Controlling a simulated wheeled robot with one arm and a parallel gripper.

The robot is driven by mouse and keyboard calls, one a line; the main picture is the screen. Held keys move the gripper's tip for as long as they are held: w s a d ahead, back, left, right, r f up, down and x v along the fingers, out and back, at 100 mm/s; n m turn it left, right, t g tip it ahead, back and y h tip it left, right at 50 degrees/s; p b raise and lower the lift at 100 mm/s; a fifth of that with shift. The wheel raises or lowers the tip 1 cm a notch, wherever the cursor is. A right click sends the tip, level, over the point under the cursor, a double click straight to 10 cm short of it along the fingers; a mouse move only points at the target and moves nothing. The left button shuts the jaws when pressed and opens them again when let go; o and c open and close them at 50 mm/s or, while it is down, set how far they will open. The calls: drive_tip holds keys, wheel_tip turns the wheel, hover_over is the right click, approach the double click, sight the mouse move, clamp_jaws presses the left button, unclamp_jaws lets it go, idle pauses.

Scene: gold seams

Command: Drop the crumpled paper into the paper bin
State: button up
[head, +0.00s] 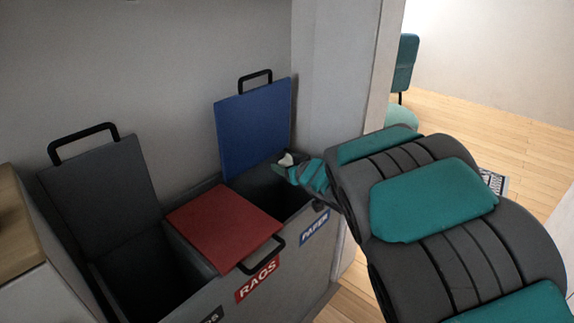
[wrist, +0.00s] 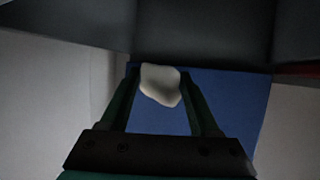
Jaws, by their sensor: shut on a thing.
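The crumpled paper (wrist: 161,84) is a small off-white lump between the fingertips of my gripper (wrist: 160,88) in the wrist view. My gripper is shut on it. In the head view the paper (head: 286,160) shows as a pale bit at the tip of my gripper (head: 288,168). The paper bin (head: 318,236) has a blue lid (head: 253,127) standing open at the back and a "PAPER" label on its front. My gripper is over the right part of its opening. The blue lid also shows behind the paper in the wrist view (wrist: 235,110).
The rags bin, with its red lid (head: 222,226) shut, stands left of the paper bin. A third bin at the far left has its dark grey lid (head: 100,195) open. A wall post (head: 335,80) stands close behind my gripper. A wooden-topped cabinet (head: 14,222) is at the left edge.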

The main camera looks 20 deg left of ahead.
drive_tip(key=o, duration=1.4)
drive_tip(key=shift+c, duration=0.2)
drive_tip(key=shift+s+d+r, duration=0.1)
drive_tip(key=v, duration=0.7)
drive_tip(key=shift+s+d, duration=0.15)
